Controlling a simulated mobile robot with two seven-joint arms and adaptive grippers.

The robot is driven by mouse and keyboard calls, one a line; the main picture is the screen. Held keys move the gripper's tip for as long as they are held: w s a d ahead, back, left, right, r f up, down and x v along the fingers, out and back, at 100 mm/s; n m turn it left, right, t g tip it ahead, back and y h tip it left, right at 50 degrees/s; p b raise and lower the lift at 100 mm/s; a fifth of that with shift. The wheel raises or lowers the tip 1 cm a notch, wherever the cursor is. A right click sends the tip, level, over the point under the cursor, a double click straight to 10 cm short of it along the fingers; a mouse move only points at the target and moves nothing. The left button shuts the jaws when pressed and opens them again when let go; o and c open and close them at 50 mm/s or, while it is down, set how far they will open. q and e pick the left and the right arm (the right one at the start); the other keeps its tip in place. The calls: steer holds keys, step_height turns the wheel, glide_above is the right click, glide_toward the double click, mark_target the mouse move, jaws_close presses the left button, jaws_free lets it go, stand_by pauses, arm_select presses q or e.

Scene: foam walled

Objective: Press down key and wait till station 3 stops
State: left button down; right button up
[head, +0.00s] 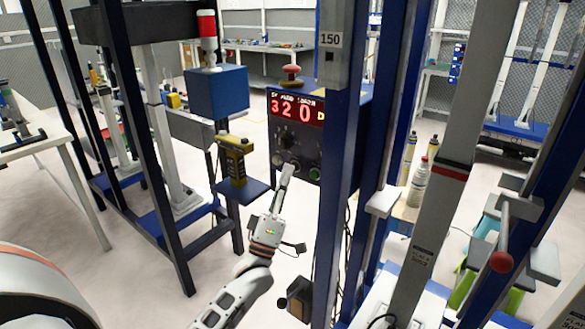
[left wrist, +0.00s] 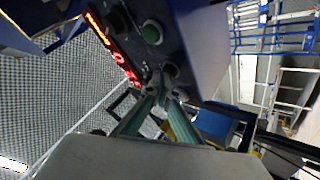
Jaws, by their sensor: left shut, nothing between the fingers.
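A dark blue control box (head: 297,128) with a red lit display (head: 297,107) reading "320" and a further character is mounted beside a blue post. Its face carries knobs and buttons, including a green button (head: 314,174) at the lower right, seen also in the left wrist view (left wrist: 152,32). My left gripper (head: 287,170) is shut and empty, its fingertips at the lower part of the panel. In the left wrist view its fingertips (left wrist: 162,88) are close to a dark round control (left wrist: 171,69); I cannot tell whether they touch it. My right gripper is not in view.
A yellow handheld device (head: 234,160) sits on a small blue shelf (head: 243,192) to the left. A red mushroom-shaped knob (head: 291,72) is on top. Blue frames and posts crowd both sides.

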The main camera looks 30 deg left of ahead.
arm_select(q)
steer(key=shift+s, duration=0.75)
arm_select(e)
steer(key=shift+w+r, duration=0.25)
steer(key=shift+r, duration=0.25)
arm_select(q)
steer(key=s, duration=0.1)
steer(key=s+p, duration=0.1)
steer(key=s, duration=0.1)
steer(key=s+p, duration=0.1)
steer(key=s, duration=0.1)
steer(key=shift+a, duration=0.25)
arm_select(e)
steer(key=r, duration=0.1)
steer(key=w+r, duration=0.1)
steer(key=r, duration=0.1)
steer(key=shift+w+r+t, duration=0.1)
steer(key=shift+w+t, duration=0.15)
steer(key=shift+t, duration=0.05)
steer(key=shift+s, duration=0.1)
